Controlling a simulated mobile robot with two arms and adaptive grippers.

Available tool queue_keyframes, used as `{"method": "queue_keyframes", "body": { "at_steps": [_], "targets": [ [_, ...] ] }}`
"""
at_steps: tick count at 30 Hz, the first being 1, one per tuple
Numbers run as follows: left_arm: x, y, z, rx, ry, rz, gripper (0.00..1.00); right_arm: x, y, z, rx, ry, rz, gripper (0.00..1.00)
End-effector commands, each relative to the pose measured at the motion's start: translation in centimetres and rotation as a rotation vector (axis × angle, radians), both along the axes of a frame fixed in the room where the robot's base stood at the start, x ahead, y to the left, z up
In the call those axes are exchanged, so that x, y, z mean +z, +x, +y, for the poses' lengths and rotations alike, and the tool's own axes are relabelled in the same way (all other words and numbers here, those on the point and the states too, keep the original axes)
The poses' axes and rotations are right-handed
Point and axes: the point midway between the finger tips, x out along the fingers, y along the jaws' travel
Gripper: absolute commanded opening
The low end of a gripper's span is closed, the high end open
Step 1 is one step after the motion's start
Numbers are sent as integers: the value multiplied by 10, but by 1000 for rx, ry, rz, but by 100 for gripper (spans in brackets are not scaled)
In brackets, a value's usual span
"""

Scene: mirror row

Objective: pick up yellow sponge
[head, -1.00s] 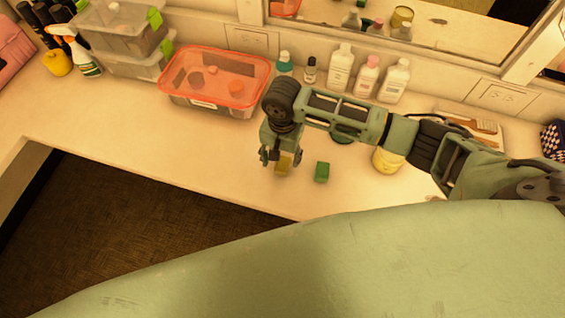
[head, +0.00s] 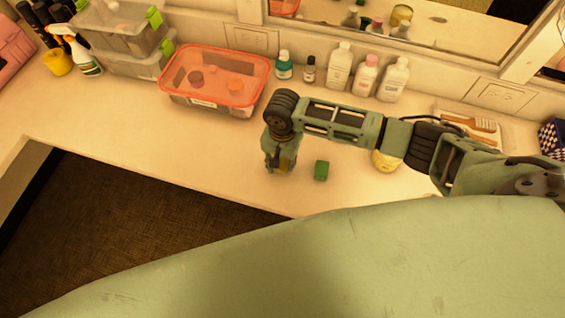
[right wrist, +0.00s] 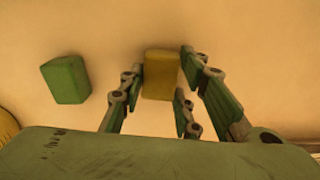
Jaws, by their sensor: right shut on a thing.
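The yellow sponge (right wrist: 160,76) is a small block between the fingers of my right gripper (right wrist: 163,88) in the right wrist view. In the head view the right gripper (head: 279,167) points down at the counter near its front edge, shut on the sponge, which is mostly hidden behind the fingers. I cannot tell whether the sponge touches the counter. My left gripper is not in view.
A green block (head: 321,170) lies just right of the gripper. A lidded red-rimmed box (head: 213,106) and several bottles (head: 340,66) stand along the wall. A yellow container (head: 385,161) sits under my right arm. The counter (head: 130,135) is clear to the left.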

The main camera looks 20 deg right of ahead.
Motion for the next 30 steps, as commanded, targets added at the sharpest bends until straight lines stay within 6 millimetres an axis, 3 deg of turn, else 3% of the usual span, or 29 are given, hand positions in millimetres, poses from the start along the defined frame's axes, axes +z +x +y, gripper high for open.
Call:
{"method": "queue_keyframes", "body": {
  "at_steps": [10,16,30],
  "targets": [
    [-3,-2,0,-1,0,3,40,9,1,1,0,2,-2,17],
    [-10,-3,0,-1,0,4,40,43,0,0,1,3,-4,17],
    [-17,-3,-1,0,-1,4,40,95,-86,-36,0,0,0,17]
  ]
}}
